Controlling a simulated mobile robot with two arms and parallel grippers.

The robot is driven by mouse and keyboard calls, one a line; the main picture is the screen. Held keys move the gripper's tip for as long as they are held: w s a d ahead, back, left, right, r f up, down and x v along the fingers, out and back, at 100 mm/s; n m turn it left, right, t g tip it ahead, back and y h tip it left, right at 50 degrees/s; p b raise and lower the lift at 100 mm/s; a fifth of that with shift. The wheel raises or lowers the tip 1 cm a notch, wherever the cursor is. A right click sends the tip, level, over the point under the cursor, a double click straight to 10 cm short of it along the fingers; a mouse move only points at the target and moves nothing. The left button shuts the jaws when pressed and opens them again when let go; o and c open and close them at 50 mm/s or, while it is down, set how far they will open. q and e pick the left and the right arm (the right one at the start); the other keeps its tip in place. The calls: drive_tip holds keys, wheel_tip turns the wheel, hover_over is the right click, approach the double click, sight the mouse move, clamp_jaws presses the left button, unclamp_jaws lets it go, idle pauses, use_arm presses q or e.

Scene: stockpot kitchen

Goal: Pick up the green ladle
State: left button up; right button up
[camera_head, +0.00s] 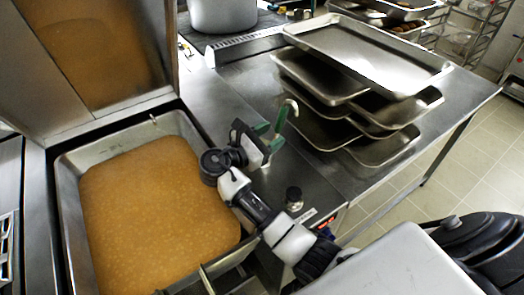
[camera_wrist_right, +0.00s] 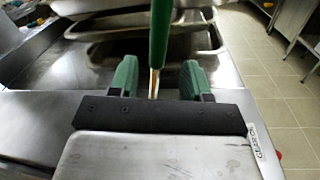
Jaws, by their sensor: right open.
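The green ladle (camera_head: 281,116) shows as a green handle with a pale hooked top, standing up beside the vat in the head view. Its bowl is hidden. In the right wrist view the green handle (camera_wrist_right: 161,35) runs down between the two green fingers, with a thin pale shaft below it. My right gripper (camera_head: 270,136) is open, its fingers on either side of the ladle. In the wrist view gaps show between the shaft and both fingers of the gripper (camera_wrist_right: 157,78). My left gripper is not in view.
A vat (camera_head: 72,216) of orange-brown liquid with a raised lid (camera_head: 95,50) is at left. Stacked metal trays (camera_head: 350,55) cover much of the steel table (camera_head: 235,85) just beyond the gripper. A large pot (camera_head: 222,15) stands at the back. Tiled floor is open at right.

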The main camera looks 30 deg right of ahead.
drive_tip(key=d, duration=0.1)
drive_tip(key=d+p, duration=0.1)
drive_tip(key=d, duration=0.1)
drive_tip(key=w+d+r+p, duration=0.1)
drive_tip(key=shift+d+r, duration=0.1)
drive_tip(key=shift+d, duration=0.3)
drive_tip(key=shift+c, duration=1.4)
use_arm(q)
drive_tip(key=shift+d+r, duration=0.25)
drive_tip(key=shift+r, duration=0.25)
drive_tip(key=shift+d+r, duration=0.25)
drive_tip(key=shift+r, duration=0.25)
use_arm(e)
clamp_jaws()
